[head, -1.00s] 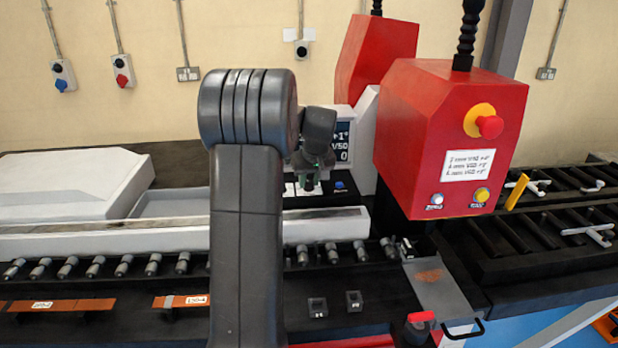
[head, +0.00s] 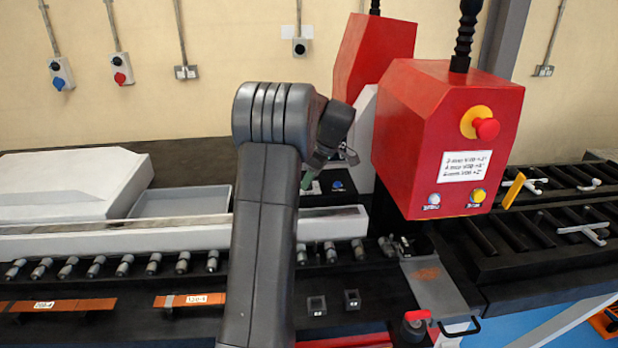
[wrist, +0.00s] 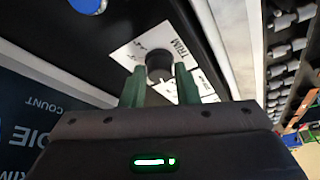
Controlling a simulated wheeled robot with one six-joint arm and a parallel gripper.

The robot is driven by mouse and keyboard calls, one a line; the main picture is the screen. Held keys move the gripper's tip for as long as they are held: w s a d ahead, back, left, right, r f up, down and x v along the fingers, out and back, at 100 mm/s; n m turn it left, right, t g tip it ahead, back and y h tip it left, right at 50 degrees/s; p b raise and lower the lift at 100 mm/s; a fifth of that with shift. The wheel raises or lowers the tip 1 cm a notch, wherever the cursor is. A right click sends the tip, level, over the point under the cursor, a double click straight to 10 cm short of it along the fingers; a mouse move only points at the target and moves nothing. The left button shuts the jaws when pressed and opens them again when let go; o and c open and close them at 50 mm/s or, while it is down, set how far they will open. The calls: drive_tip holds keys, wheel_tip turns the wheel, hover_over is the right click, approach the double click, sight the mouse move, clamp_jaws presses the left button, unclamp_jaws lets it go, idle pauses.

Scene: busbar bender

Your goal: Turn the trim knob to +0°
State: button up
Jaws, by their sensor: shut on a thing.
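The trim knob (wrist: 158,66) is a dark round knob on a white plate marked TRIM (wrist: 180,45) in the wrist view. My gripper (wrist: 159,80) has its two green fingers on either side of the knob, shut on it. In the head view my gripper (head: 312,172) is at the console behind my arm, and the knob cannot be made out. The knob's pointer and angle are not readable. The display (wrist: 40,115) shows only partly in the wrist view, with the words COUNT and DIE; no trim value is visible.
A blue button (head: 337,185) sits on the console right of my gripper. The red bender head (head: 440,140), with an emergency stop (head: 486,128) and a label card, stands close on the right. A long pale rail (head: 150,240) and a row of rollers run in front.

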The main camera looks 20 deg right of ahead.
drive_tip(key=shift+n+g, duration=0.3)
drive_tip(key=shift+n, duration=0.2)
drive_tip(key=o, duration=1)
drive_tip(key=shift+c, duration=0.2)
drive_tip(key=v, duration=0.7)
drive_tip(key=shift+d+r+b, duration=0.2)
drive_tip(key=shift+b, duration=0.25)
